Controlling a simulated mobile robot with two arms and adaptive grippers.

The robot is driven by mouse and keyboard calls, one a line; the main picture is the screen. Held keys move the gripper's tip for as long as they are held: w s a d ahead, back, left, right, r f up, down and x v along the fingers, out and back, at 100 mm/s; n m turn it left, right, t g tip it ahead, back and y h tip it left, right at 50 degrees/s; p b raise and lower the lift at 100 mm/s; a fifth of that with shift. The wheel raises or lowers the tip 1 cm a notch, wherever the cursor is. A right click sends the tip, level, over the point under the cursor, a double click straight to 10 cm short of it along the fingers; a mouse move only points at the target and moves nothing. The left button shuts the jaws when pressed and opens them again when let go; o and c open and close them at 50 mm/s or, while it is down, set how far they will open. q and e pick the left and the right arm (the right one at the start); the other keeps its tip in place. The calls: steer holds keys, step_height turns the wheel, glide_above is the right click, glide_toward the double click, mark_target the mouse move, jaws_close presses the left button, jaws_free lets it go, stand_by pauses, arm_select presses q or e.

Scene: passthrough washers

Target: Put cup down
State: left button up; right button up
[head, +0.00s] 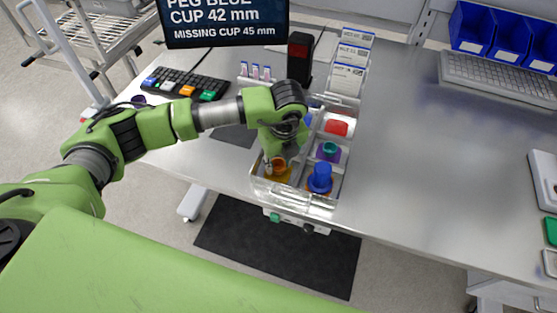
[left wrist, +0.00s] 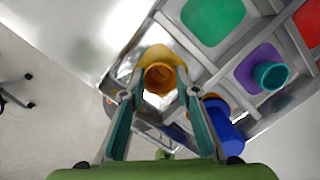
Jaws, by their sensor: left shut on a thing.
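My left gripper (head: 273,158) is shut on an orange cup (head: 280,166) over the front left compartment of a clear divided tray (head: 259,187). In the left wrist view the orange cup (left wrist: 158,78) shows between the two fingertips, with a yellow patch (left wrist: 157,53) beyond it. I cannot tell whether the cup touches the compartment floor. In the neighbouring compartment a blue cup (head: 320,178) stands on an orange patch; the blue cup also shows in the left wrist view (left wrist: 224,130). A teal cup (head: 329,148) sits on a purple patch (head: 326,155) behind it. My right gripper is not in view.
A red piece (head: 336,128) lies in a further compartment. A keyboard (head: 185,84), small vials (head: 256,72) and a dark sign (head: 225,20) stand at the back left. Blue bins (head: 497,32) are at the back right.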

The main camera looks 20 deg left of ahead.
arm_select(q)
steer(key=shift+f, duration=0.2)
steer(key=o, duration=0.8)
steer(key=shift+r, duration=0.1)
steer(key=shift+o, duration=0.4)
